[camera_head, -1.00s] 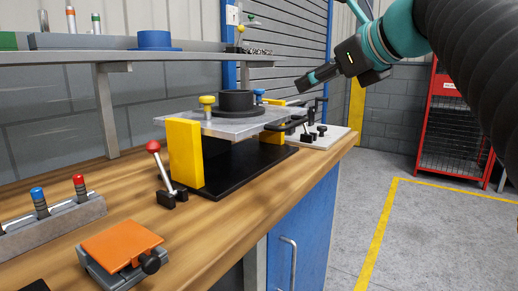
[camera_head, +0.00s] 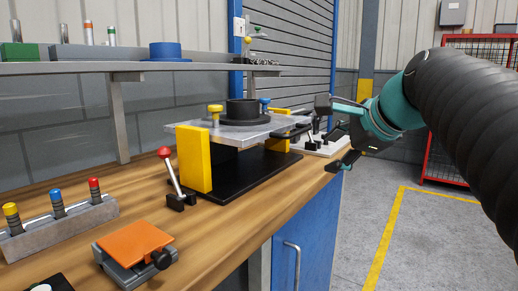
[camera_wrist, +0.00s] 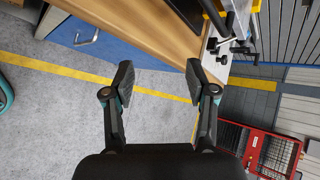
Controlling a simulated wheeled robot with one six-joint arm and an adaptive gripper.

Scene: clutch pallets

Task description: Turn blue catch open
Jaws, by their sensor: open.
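A yellow catch (camera_head: 215,112) stands at the near left of the ring. My gripper (camera_head: 328,135) is open and empty, to the right of the fixture and apart from the blue catch. In the wrist view my gripper (camera_wrist: 160,80) has its fingers spread over the floor and bench edge; the blue catch is not there.
Toggle clamps on a pale plate (camera_head: 330,150) stand at the bench's far end, close to my gripper. A red-knobbed lever (camera_head: 165,153) and an orange-topped block (camera_head: 135,243) are nearer. A shelf (camera_head: 190,67) runs behind.

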